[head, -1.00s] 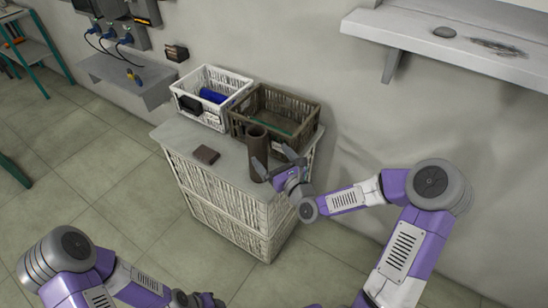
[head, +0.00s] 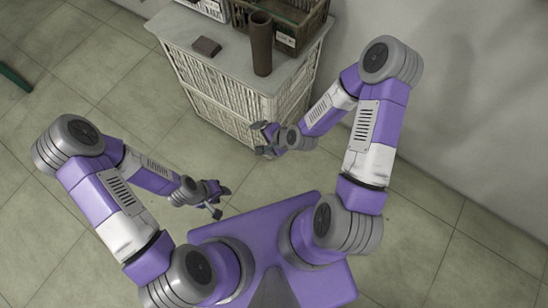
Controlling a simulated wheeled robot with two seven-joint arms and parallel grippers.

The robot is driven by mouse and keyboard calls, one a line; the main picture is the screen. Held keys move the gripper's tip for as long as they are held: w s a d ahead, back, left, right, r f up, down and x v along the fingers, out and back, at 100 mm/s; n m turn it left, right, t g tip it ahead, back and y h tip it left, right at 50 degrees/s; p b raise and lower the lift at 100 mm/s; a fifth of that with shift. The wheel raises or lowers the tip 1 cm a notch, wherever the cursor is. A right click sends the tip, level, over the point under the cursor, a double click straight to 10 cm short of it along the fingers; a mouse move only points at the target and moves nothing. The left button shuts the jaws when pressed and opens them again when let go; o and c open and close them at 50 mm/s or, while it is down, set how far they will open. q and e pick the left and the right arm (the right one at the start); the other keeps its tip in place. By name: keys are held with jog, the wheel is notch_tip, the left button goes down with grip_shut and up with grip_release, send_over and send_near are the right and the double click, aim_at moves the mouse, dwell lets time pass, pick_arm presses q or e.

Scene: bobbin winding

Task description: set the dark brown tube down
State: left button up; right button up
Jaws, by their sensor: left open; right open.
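The dark brown tube (head: 261,45) stands upright on the grey top of the white wicker cabinet (head: 225,57), near its front right side. Nothing holds it. My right gripper (head: 261,138) is open and empty, in front of the cabinet and lower in the picture than the tube, clear of it. My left gripper (head: 222,201) is open and empty, further to the lower left over the floor, well away from the cabinet.
A small dark brown block (head: 207,46) lies on the cabinet top left of the tube. A brown crate (head: 312,32) and a white crate (head: 218,12) stand at the back, cut off by the picture's upper edge. The wall is at the right.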

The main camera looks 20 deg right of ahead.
jog(key=s+f+n+g+h, duration=0.1)
jog(key=s+f+n+g, duration=0.4)
jog(key=s+n, duration=0.5)
jog(key=s+f, duration=0.1)
jog(key=s, duration=0.1)
jog(key=shift+s+a+f+n+g, duration=0.15)
jog(key=shift+s+f+n+g, duration=0.15)
jog(key=shift+f+n+g, duration=0.1)
jog(key=shift+r+p, duration=0.95)
